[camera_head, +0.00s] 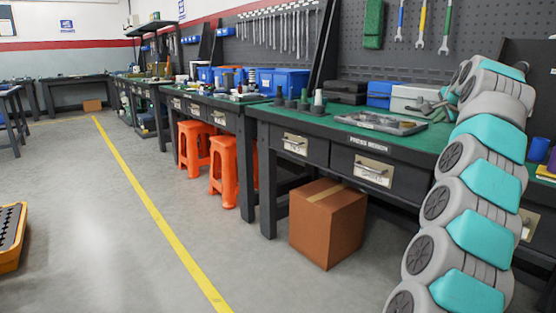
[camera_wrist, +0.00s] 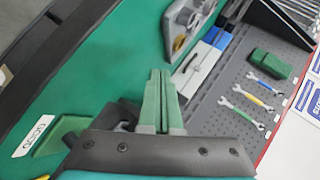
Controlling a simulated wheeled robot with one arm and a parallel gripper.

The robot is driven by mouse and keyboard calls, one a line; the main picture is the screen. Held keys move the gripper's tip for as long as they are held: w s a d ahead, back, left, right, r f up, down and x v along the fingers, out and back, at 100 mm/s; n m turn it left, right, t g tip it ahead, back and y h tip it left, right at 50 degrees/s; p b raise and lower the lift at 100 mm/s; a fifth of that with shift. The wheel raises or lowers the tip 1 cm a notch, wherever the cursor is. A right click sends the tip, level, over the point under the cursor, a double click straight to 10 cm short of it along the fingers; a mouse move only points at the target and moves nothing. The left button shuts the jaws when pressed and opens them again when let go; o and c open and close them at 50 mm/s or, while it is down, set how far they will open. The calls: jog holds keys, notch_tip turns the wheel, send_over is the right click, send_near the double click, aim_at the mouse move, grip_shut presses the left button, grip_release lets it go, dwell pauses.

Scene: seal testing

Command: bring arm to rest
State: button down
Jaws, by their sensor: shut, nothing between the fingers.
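My gripper (camera_wrist: 160,85) shows in the wrist view with its two green fingers side by side and closed together. Nothing shows between them. It is over or beside the green worktop (camera_wrist: 110,55), and I cannot tell its height above it. In the head view my grey and teal arm rises at the right in front of the bench (camera_head: 345,112). A grey-green shape at the arm's left, near the bench top, may be my gripper, but it is too small to be sure.
A grey parts tray (camera_head: 380,122), black cases (camera_head: 345,92), a blue box (camera_head: 379,94) and a light grey box (camera_head: 412,98) stand on the bench. Wrenches (camera_head: 421,24) hang on the pegboard behind. A cardboard box (camera_head: 327,222) sits below.

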jog(key=s+a+f+n+g+y, duration=0.2)
jog(key=a+n+y, duration=0.15)
jog(key=a, duration=0.85)
jog(key=s+a+f+n+g+y+p, duration=0.15)
jog(key=s+a+f+n, duration=0.25)
jog(key=s+a, duration=0.4)
jog(key=s+a+f+n+g+p, duration=0.1)
jog(key=s+a+f+n+g, duration=0.3)
jog(key=s+a, duration=0.35)
jog(key=s+a+f+n+g, duration=0.1)
jog(key=s+f+g, duration=0.1)
jog(key=s+f, duration=0.5)
jog(key=s+a+f+n+g+h+p, duration=0.1)
jog(key=s+f, duration=0.6)
jog(key=s, duration=1.1)
jog(key=s+a+f+n+g+h, duration=0.1)
jog(key=s+f+n+g, duration=0.2)
jog(key=s+f, duration=0.4)
jog(key=s, duration=0.6)
jog(key=shift+p, duration=0.3)
jog(key=shift+n, duration=0.25)
